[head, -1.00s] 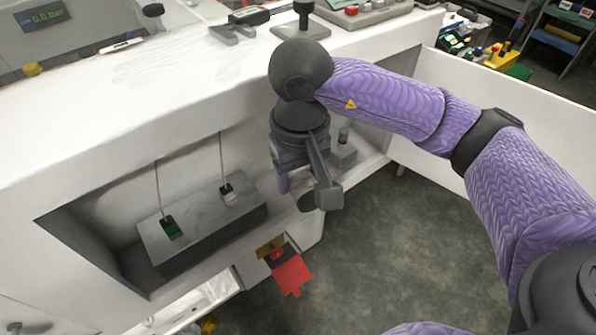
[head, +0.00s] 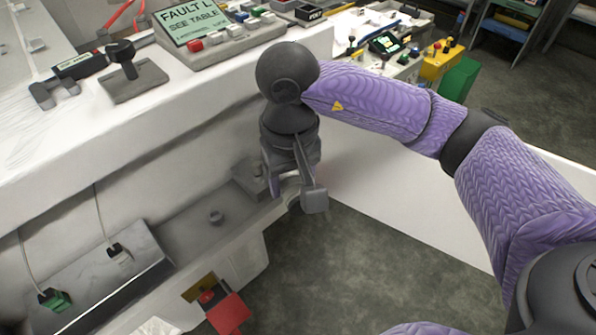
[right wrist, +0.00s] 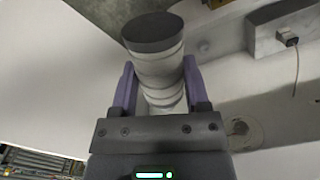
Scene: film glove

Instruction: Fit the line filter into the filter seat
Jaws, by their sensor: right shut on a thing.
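My right gripper (head: 292,200) hangs beside the white machine, near the right end of its recessed ledge. In the right wrist view, its two purple-lined fingers (right wrist: 157,88) are shut on the line filter (right wrist: 160,72), a pale ribbed cylinder with a dark flat end. The filter points away from the gripper, and my gripper mostly hides it in the head view. My left gripper is not in view.
A grey block (head: 248,177) sits on the ledge close behind the gripper. A red flap (head: 228,313) sticks out below. Open floor (head: 370,265) lies to the right.

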